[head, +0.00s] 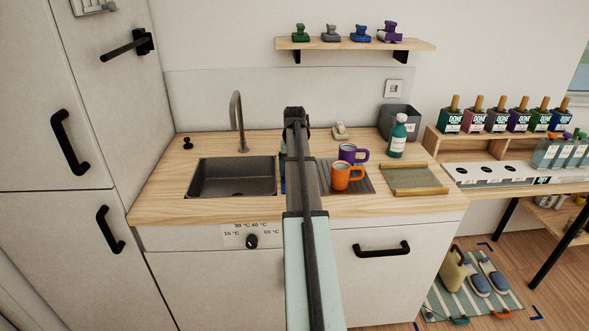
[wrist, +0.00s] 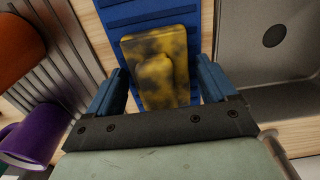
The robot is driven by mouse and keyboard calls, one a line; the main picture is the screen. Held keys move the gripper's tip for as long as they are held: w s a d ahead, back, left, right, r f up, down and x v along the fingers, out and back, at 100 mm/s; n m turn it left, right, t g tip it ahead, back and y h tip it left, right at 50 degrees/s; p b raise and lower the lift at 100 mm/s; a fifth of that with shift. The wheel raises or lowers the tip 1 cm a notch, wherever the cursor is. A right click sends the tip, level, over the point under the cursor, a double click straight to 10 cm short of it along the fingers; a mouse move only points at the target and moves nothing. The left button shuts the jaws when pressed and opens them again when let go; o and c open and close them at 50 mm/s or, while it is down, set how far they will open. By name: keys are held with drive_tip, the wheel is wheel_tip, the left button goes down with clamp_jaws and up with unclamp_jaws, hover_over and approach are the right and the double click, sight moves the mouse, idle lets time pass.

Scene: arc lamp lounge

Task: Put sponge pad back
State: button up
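A yellow sponge pad (wrist: 165,48) with dark blotches and a raised grip lies on a blue ribbed holder (wrist: 150,15) in the wrist view. My gripper (wrist: 162,70) is open, with one blue finger on each side of the pad's near part. Gaps show between the fingers and the pad, so it is not clamped. In the head view my arm hides the pad and the fingers; only a sliver of blue shows left of the arm.
The sink (head: 232,177) lies left of my arm in the head view. Right of it, an orange mug (head: 346,178) and a purple mug (head: 350,152) stand close on a ribbed drainer. A green bottle (head: 397,138) stands behind. A wall shelf (head: 355,44) holds several coloured pads.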

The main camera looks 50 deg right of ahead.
drive_tip(key=shift+o, duration=0.7)
wheel_tip(320, 180, up, 12)
drive_tip(key=shift+r, duration=0.15)
